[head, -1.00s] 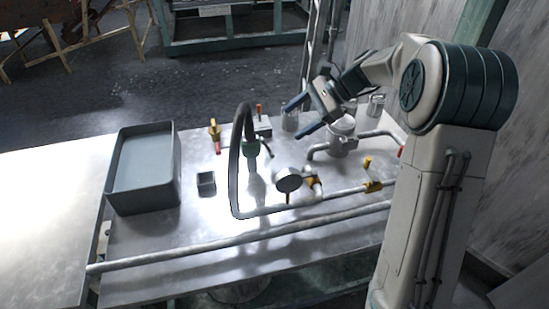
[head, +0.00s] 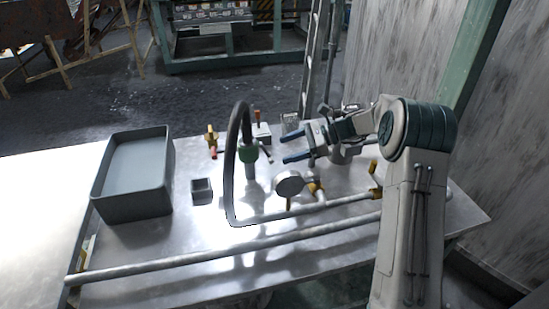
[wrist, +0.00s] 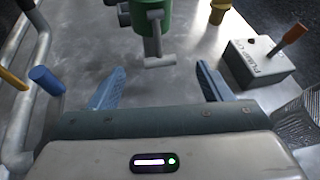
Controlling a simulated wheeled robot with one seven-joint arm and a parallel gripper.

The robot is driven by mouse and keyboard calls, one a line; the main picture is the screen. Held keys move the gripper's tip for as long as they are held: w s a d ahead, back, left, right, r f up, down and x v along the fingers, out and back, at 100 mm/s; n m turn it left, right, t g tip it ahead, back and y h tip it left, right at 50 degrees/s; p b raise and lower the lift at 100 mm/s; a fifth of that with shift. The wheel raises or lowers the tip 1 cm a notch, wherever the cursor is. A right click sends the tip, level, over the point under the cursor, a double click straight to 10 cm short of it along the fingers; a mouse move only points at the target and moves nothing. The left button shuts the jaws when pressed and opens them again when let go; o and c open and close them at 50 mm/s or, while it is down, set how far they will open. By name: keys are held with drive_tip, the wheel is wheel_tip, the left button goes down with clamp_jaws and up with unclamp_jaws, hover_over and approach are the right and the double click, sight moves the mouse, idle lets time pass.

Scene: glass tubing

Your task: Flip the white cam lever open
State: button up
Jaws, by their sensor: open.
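The pale, whitish-grey lever with a crossbar end (wrist: 158,60) sticks out from the green coupling (wrist: 152,18) in the wrist view. In the head view the green coupling (head: 249,154) stands at mid-table under a dark hose, and the small lever (head: 267,155) on its right side looks darker. The lever lies against the coupling's side or slopes away; its exact angle is hard to tell. My gripper (head: 285,150) points left at the coupling from the right. Its blue fingers (wrist: 160,78) are open and empty, with the crossbar just beyond and between the tips, apparently apart from them.
The dark hose (head: 229,180) arcs left of the coupling. A round gauge (head: 289,184) stands in front of my gripper. A pump switch box (wrist: 258,62) with an orange-tipped toggle is behind. A grey bin (head: 133,205) and small dark box (head: 202,190) sit left.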

sight(270, 154)
drive_tip(key=b+x, duration=0.1)
drive_tip(key=x, duration=0.4)
drive_tip(key=shift+a, duration=0.2)
drive_tip(key=c, duration=0.9)
